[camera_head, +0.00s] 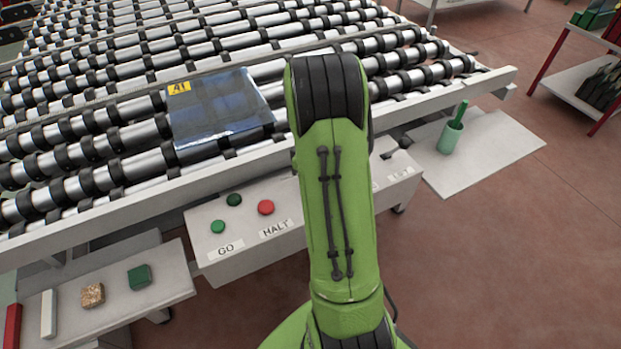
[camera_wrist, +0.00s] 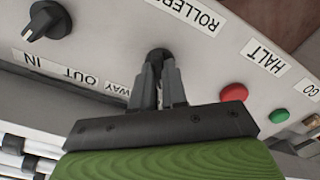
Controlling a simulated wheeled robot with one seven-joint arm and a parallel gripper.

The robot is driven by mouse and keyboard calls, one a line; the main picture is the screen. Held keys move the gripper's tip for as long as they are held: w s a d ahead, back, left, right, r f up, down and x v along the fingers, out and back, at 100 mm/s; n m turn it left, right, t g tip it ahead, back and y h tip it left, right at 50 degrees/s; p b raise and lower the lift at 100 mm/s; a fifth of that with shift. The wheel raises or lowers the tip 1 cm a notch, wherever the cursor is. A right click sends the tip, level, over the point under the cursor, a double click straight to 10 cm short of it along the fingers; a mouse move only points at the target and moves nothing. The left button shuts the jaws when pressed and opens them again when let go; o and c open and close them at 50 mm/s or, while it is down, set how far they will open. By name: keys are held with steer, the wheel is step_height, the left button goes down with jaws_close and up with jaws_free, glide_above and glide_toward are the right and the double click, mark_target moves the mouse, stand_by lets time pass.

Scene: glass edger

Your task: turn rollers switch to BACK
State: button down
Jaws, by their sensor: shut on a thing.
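The rollers switch (camera_wrist: 157,53) is a dark knob on the pale control panel, by the label ROLLERS (camera_wrist: 188,14), in the wrist view. My gripper (camera_wrist: 160,68) is shut on it, and the fingers hide most of the knob, so its pointing direction cannot be told. A partly covered label ending in WAY (camera_wrist: 119,88) lies beside the fingers. The label BACK is not visible. In the head view my green arm hides the switch and the gripper.
A second black knob (camera_wrist: 48,22) has IN and OUT labels. The red HALT button (camera_head: 266,207) and green GO button (camera_head: 218,227) are on the same panel. A glass sheet (camera_head: 216,108) lies on the rollers.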

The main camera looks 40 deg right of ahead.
steer(key=c, duration=1.2)
jaws_free()
steer(key=shift+o, duration=0.2)
step_height(320, 180, up, 16)
steer(key=p, duration=0.3)
steer(key=s+a+r+m+t, duration=0.15)
steer(key=s+a+r, duration=0.25)
steer(key=a, duration=0.5)
steer(key=s+a+r+m+t, duration=0.15)
steer(key=s+a+r, duration=0.3)
steer(key=a, duration=0.45)
steer(key=s+a+f+t, duration=0.2)
steer(key=s+a, duration=0.2)
steer(key=s, duration=0.3)
steer(key=shift+a+f+m+t, duration=0.25)
steer(key=shift+a+m+t, duration=0.05)
steer(key=shift+a+m, duration=0.1)
